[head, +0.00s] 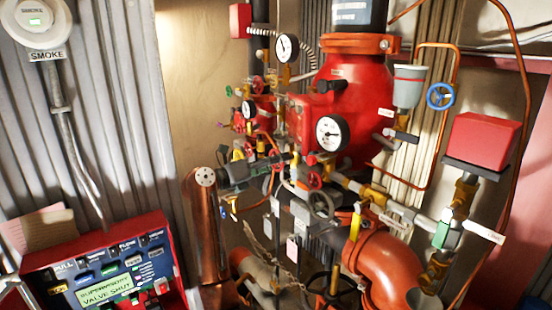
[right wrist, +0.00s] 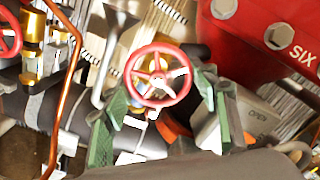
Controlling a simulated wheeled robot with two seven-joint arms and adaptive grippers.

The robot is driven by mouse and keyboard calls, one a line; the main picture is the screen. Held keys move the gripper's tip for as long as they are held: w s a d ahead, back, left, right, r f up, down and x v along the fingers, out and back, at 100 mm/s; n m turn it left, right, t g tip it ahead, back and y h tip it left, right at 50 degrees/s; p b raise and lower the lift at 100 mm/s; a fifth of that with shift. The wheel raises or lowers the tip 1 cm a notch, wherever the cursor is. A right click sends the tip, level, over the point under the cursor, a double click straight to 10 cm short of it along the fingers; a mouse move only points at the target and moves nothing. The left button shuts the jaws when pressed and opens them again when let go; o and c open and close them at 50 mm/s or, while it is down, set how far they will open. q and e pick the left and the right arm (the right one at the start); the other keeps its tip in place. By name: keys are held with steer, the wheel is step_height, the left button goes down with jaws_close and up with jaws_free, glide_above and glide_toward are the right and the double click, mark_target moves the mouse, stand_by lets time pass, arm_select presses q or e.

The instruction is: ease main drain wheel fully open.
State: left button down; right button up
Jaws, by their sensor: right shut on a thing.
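In the right wrist view, a red spoked handwheel (right wrist: 158,80) sits between the two green-padded fingers of my right gripper (right wrist: 162,95). The gripper is shut on this wheel, one finger at each side; the exact contact at the rim is hard to see. No label names it as the main drain wheel.
The large red valve body (head: 350,100) carries a front gauge (head: 332,132). A blue wheel (head: 440,96) and a red box (head: 483,140) are at right. The alarm panel (head: 110,265) reads "SUPERVISORY VALVE SHUT". A copper pipe (right wrist: 70,90) runs left of the held wheel; an "OPEN" plate (right wrist: 258,125) is right.

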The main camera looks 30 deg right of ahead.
steer(key=shift+r+n+p, duration=0.1)
steer(key=shift+n+p, duration=0.3)
steer(key=shift+n, duration=0.2)
steer(key=o, duration=1.2)
steer(key=shift+c, duration=0.2)
steer(key=a, duration=1.2)
steer(key=shift+s, duration=0.45)
